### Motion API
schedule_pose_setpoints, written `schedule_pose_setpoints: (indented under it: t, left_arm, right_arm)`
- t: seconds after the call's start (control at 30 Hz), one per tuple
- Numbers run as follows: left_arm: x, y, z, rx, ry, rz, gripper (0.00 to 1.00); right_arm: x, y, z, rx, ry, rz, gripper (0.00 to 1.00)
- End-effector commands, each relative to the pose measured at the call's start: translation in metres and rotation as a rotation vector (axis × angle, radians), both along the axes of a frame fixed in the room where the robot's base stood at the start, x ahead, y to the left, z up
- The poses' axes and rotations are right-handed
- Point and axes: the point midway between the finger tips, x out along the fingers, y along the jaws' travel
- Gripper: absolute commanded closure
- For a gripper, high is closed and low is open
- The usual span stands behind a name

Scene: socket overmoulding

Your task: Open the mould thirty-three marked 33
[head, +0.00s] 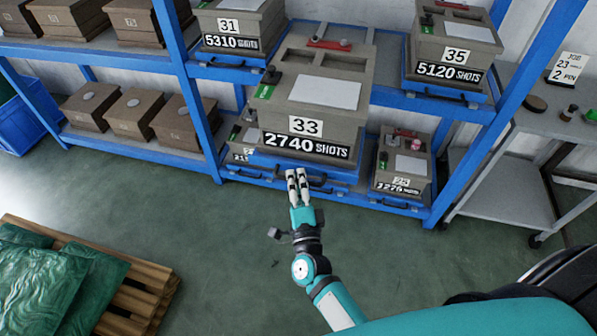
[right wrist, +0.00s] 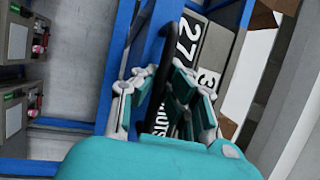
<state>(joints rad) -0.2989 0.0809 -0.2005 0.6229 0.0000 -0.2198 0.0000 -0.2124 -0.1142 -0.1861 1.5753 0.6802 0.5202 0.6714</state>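Mould thirty-three (head: 350,132) is a grey-brown block with a "33" plate and a "2740 SHOTS" label. It sits on a blue drawer (head: 335,172), which juts out of the blue rack toward me. A red part (head: 330,43) and a green tag (head: 265,91) show on its top. My right gripper (head: 297,177) is at the drawer's front. In the right wrist view its fingers (right wrist: 155,85) lie either side of the black handle (right wrist: 165,55) and appear shut on it; the contact is partly hidden. My left gripper is not in view.
Mould 31 (head: 230,27) and mould 35 (head: 457,52) stand on either side, further back. Smaller moulds sit below, one at lower right (head: 403,165). A grey table (head: 565,128) stands right. A pallet (head: 150,285) with green bags lies lower left. The floor before the rack is clear.

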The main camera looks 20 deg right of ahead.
Motion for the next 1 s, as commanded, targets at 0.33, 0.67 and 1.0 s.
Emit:
schedule_pose_setpoints:
  t: [0.33,0.67,1.0]
  left_arm:
    - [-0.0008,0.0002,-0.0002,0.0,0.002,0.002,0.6]
    - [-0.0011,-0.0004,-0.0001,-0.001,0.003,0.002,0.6]
    - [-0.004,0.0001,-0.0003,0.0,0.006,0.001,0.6]
  right_arm:
    - [-0.0037,0.001,-0.0038,-0.002,0.008,-0.001,1.0]
    - [-0.0032,0.001,-0.0024,-0.001,0.004,-0.002,0.68]
    - [-0.0064,0.0019,-0.002,0.0,0.003,0.0,0.66]
